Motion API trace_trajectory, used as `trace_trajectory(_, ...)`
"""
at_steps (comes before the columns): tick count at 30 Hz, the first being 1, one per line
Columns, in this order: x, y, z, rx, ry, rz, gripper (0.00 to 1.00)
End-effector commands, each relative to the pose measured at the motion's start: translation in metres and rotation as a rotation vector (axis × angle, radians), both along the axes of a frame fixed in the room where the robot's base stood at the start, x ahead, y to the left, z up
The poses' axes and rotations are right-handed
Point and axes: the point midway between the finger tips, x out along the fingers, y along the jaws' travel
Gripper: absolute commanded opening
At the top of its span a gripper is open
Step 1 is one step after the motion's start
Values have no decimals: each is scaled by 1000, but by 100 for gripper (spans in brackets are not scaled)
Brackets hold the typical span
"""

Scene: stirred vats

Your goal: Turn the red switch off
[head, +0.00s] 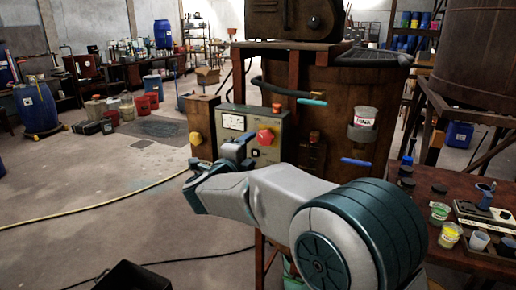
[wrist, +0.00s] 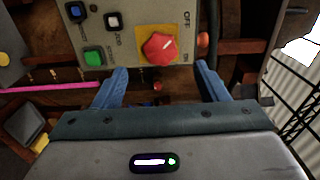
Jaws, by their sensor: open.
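The red switch (head: 265,137) is a faceted knob on a yellow plate on the front of the grey control panel (head: 283,130). In the wrist view the red switch (wrist: 159,49) shows a short white mark, with the OFF label above right and the ON label below right. My gripper (wrist: 162,84) is open, its blue fingers spread below and to either side of the switch in that view, with nothing between them. In the head view my gripper (head: 236,150) is in front of the panel, just left of the switch. Whether a finger touches the panel is unclear.
A green button (wrist: 94,57), a white button (wrist: 113,20) and a blue one sit beside the switch. A yellow knob (head: 195,138) is on a box to the left. A brown vat (head: 345,100) stands behind, and a table with cups (head: 479,240) is at right.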

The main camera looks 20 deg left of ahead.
Motion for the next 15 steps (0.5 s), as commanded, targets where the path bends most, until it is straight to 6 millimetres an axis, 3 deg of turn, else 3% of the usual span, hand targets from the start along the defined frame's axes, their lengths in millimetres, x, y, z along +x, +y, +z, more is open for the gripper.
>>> trace_trajectory(6, -41, 3, -1, 0, -1, 1, 67)
trace_trajectory(15, -58, 4, 0, -1, 0, -1, 67)
